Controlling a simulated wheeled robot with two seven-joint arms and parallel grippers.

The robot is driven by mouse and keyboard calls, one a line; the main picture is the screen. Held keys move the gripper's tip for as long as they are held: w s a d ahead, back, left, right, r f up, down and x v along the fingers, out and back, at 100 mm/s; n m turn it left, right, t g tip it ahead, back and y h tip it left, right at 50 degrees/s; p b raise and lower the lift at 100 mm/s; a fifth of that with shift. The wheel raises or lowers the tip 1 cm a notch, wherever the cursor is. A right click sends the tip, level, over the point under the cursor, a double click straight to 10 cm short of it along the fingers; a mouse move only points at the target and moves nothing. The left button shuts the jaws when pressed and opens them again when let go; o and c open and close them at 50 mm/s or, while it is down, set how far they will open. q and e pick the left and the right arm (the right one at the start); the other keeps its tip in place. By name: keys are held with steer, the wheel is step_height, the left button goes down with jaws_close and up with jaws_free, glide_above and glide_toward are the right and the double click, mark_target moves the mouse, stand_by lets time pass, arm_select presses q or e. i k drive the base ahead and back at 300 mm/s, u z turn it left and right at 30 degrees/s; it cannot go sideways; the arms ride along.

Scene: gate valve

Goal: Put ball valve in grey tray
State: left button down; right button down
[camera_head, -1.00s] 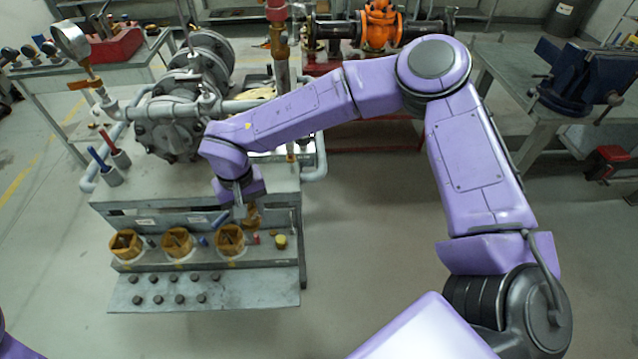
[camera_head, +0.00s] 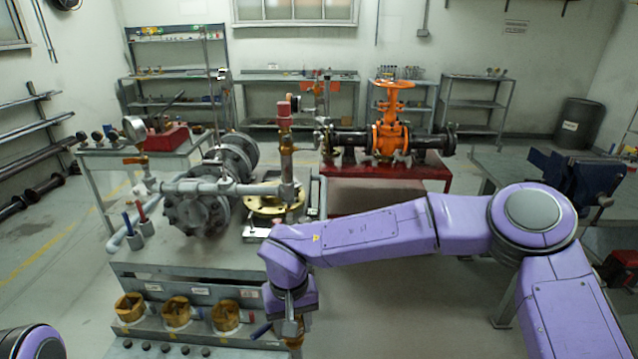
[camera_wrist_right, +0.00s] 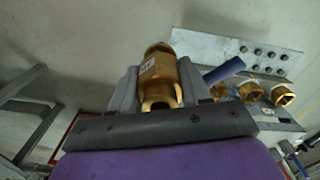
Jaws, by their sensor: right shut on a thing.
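The brass ball valve (camera_head: 294,338) is in my right gripper (camera_head: 290,312), at the front right corner of the workbench. In the right wrist view the ball valve (camera_wrist_right: 160,75) sits between the two grey fingers (camera_wrist_right: 162,92), and its blue lever (camera_wrist_right: 224,70) sticks out to the right. The fingers are shut on the valve body, clear of the bench. A grey tray-like surface (camera_head: 258,232) lies on the bench under a brass flange ring (camera_head: 273,207); I cannot tell for sure that it is the grey tray. My left gripper is out of view.
Several brass fittings (camera_head: 177,312) sit in a row on the bench's front ledge. A grey pipe assembly with a large flanged valve (camera_head: 195,212) and an upright brass pipe (camera_head: 286,150) stand on the bench. An orange gate valve (camera_head: 390,130) is behind.

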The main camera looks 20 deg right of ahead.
mark_target(277, 178)
steer(key=z, duration=1.5)
steer(key=i, duration=4.3)
steer(key=u, duration=4.3)
steer(key=i, duration=0.55)
steer(key=u, duration=0.05)
